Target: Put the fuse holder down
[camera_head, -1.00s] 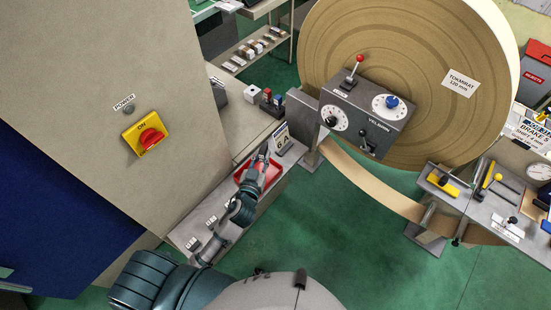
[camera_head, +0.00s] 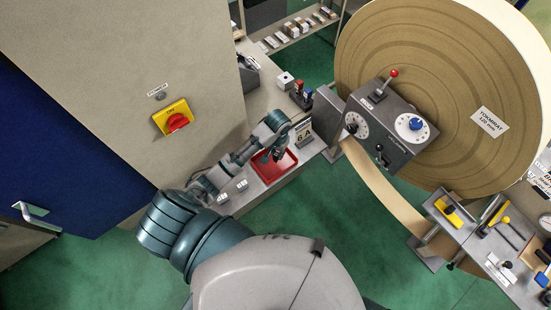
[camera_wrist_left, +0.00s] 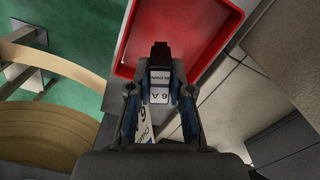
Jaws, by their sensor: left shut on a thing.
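The fuse holder (camera_wrist_left: 160,78) is a small black piece with a white label reading "6 A" and "BLOWN". My left gripper (camera_wrist_left: 160,93) is shut on it, with a finger on each side. In the wrist view the fuse holder's black end overlaps the red tray (camera_wrist_left: 123,68). I cannot tell whether it touches the tray. In the head view my left gripper (camera_head: 274,156) points down over the red tray (camera_head: 290,166), and the fuse holder is too small to make out. My right gripper is not in view.
A small white "6 A" sign (camera_head: 304,132) stands just beside the tray. A grey control box (camera_head: 385,120) and a big paper roll (camera_head: 440,70) stand to the right. A beige cabinet with a yellow switch (camera_head: 172,118) stands to the left. Some bench around the tray is bare.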

